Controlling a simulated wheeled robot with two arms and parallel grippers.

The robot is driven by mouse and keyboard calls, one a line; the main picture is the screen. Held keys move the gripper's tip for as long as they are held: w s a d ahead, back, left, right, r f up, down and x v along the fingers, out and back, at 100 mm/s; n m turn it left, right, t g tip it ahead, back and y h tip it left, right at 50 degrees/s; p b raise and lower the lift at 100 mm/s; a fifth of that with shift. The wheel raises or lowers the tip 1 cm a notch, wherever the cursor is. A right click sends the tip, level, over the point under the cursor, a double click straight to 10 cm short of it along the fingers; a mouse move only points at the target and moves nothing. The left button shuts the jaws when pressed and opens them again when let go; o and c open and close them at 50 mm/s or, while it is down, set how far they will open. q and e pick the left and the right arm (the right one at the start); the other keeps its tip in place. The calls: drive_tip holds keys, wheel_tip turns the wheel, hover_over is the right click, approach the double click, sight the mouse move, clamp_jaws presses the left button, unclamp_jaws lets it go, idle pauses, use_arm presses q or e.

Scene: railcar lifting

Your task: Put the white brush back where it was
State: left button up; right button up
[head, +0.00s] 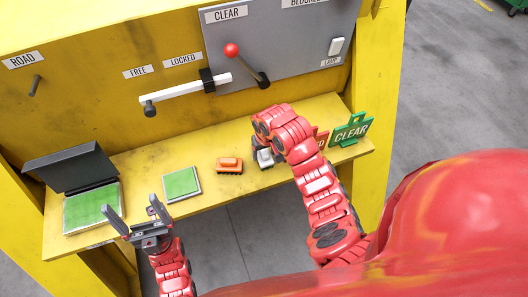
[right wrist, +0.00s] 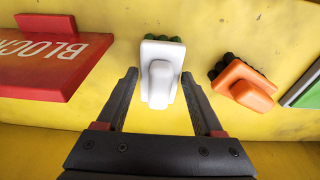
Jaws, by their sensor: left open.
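The white brush (head: 265,157) sits on the yellow shelf (head: 205,212), partly hidden by my right arm in the head view. In the right wrist view the white brush (right wrist: 161,72) has dark green bristles at its far end, and its handle lies between the fingertips of my right gripper (right wrist: 159,76). That gripper is open, with a gap on both sides of the handle. My left gripper (head: 132,213) is open and empty at the shelf's front edge, between the two green pads.
An orange brush (head: 229,165) lies left of the white one. A green pad (head: 181,183) and an open black case (head: 72,167) are further left. A red BLOCKED sign (right wrist: 45,62) and a green CLEAR sign (head: 350,130) are at right. A lever panel (head: 285,45) rises behind.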

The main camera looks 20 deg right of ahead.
sight(266, 155)
drive_tip(key=shift+o, duration=1.4)
drive_tip(key=shift+r, duration=0.15)
drive_tip(key=shift+r, duration=0.2)
wheel_tip(266, 155, up, 12)
drive_tip(key=s+p, duration=0.1)
drive_tip(key=p, duration=0.2)
drive_tip(key=shift+s+f+p, duration=0.25)
drive_tip(key=shift+s+p, duration=0.15)
